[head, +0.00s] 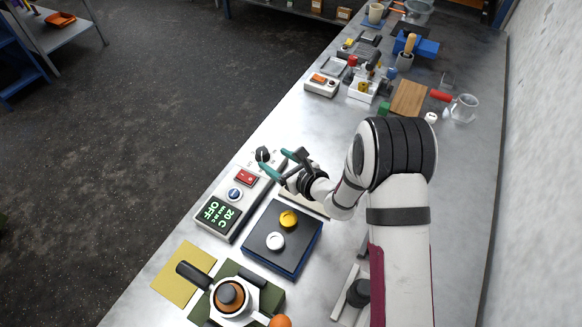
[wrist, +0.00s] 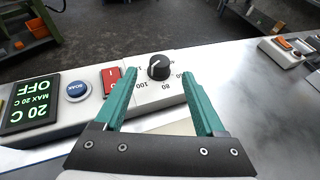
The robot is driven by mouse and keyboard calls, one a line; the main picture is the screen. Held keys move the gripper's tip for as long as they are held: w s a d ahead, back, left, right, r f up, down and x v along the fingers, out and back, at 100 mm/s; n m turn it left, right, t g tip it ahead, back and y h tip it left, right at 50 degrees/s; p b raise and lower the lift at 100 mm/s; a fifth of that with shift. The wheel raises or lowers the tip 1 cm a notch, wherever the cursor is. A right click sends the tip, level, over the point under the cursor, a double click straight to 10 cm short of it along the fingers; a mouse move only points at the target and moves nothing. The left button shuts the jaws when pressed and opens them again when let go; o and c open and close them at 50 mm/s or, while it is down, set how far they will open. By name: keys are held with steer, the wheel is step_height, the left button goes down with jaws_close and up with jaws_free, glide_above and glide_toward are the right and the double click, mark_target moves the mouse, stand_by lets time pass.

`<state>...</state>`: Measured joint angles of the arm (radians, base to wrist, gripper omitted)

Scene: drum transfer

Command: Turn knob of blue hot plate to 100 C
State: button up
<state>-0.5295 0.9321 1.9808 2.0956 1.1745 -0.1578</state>
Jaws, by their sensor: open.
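The hot plate's light grey control panel (head: 233,205) has a lit display (wrist: 30,107) reading "20 C", "MAX 20 C" and "OFF". A blue SOAK button (wrist: 77,91) and a red rocker switch (wrist: 111,79) sit beside it. The black knob (wrist: 158,67) is at the panel's far end, with printed numbers including 60, 80 and 100 around its near side; it also shows in the head view (head: 263,154). Its pointer setting is too small to read surely. My gripper (wrist: 159,76) is open, its teal fingers either side of the knob's line, apart from it. My gripper also shows in the head view (head: 273,158).
A dark blue plate (head: 262,252) carrying a yellow and a white round piece lies beside the panel. A pan-like item with a black handle (head: 195,274) stands near the front. A small white box with an orange switch (head: 322,84) and other items are farther back. Bare bench lies between.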

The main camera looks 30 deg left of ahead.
steer(key=v, duration=0.8)
steer(key=shift+r, duration=0.2)
steer(key=s+d+r+n+g+h, duration=0.1)
steer(key=s+d+r+n+g, duration=0.3)
steer(key=s+r+n, duration=0.25)
steer(key=s+d+r+n+g, duration=0.35)
steer(key=s+r+n, duration=0.25)
steer(key=s+r, duration=0.2)
steer(key=s+d+f+n+t+h, duration=0.1)
steer(key=s+d+h, duration=0.3)
steer(key=d, duration=0.5)
steer(key=s+d+f+n+t+h, duration=0.1)
steer(key=s+d+n+h, duration=0.2)
steer(key=d, duration=0.7)
steer(key=s+h, duration=0.1)
steer(key=h, duration=0.1)
steer(key=shift+f+h, duration=0.15)
steer(key=shift+h, duration=0.25)
